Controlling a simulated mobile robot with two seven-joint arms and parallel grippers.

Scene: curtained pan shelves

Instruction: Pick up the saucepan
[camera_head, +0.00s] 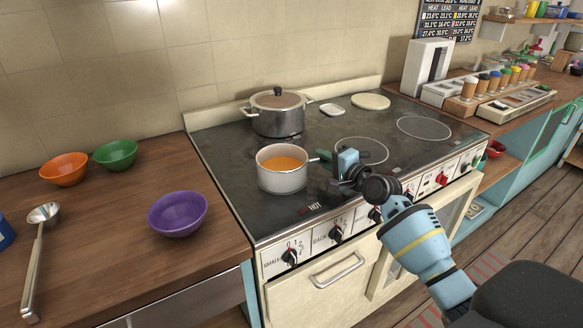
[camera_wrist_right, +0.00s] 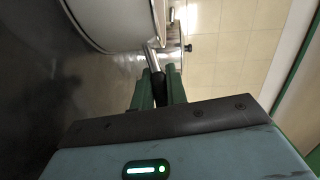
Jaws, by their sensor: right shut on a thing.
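The saucepan (camera_head: 281,178) is light metal with orange contents and stands at the front left of the stove top in the head view. Its side fills the upper left of the right wrist view (camera_wrist_right: 112,22). My right gripper (camera_head: 325,156) is to the right of the saucepan and shut on its handle. In the wrist view the dark handle (camera_wrist_right: 159,70) runs between the two green fingers. I cannot tell whether the pan's base touches the stove top. My left gripper is not in view.
A lidded pot (camera_head: 278,118) stands on the stove (camera_head: 235,160) just behind the saucepan. Purple (camera_head: 177,215), orange (camera_head: 64,170) and green (camera_head: 116,155) bowls and a ladle (camera_head: 36,255) are on the wooden counter at left. The right half of the stove top is mostly clear.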

